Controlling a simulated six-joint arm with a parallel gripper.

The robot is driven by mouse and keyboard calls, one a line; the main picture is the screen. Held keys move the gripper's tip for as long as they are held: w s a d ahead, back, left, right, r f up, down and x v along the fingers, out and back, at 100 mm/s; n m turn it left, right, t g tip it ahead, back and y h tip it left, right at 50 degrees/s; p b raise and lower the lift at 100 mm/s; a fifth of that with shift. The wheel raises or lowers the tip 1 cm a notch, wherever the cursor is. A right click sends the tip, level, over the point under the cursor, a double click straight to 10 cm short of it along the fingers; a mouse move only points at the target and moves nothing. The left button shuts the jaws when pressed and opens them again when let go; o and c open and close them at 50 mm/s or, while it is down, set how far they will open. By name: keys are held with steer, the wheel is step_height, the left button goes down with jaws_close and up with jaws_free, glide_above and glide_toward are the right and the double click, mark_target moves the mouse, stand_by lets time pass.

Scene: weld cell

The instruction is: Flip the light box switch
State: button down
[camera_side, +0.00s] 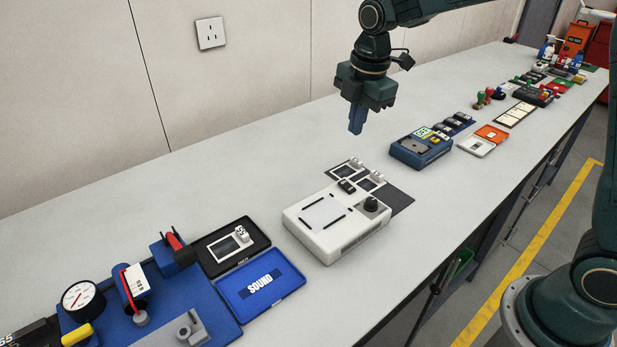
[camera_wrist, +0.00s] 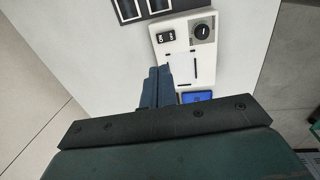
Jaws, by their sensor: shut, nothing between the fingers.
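The light box (camera_side: 335,224) is a white box with a pale square panel on top, in the middle of the bench in the side view. It also shows at the top of the wrist view (camera_wrist: 184,63). Its black rocker switch (camera_side: 347,186) sits on the top face, near the back edge; the switch shows in the wrist view (camera_wrist: 166,37) too. A round black knob (camera_side: 371,204) is beside it. My gripper (camera_side: 356,128) is shut and empty, pointing down, in the air above and behind the box. In the wrist view the fingers cover part of the box's edge.
A dark mat (camera_side: 398,199) with small white devices lies beside the box. A blue meter (camera_side: 421,148) stands to its right. A blue SOUND tray (camera_side: 262,285) and a black tray (camera_side: 233,246) lie to the left.

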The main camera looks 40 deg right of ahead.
mark_target(344, 183)
steer(key=shift+f, duration=0.1)
steer(key=f, duration=0.4)
steer(key=w+f, duration=0.1)
steer(key=f, duration=0.4)
steer(key=w+f, duration=0.1)
steer(key=f, duration=0.3)
steer(key=shift+f, duration=0.35)
stand_by(0.3)
steer(key=shift+f+g, duration=0.2)
steer(key=shift+g, duration=0.1)
steer(key=shift+s, duration=0.15)
steer(key=shift+s+r, duration=0.15)
steer(key=shift+s, duration=0.45)
steer(key=shift+r, duration=0.1)
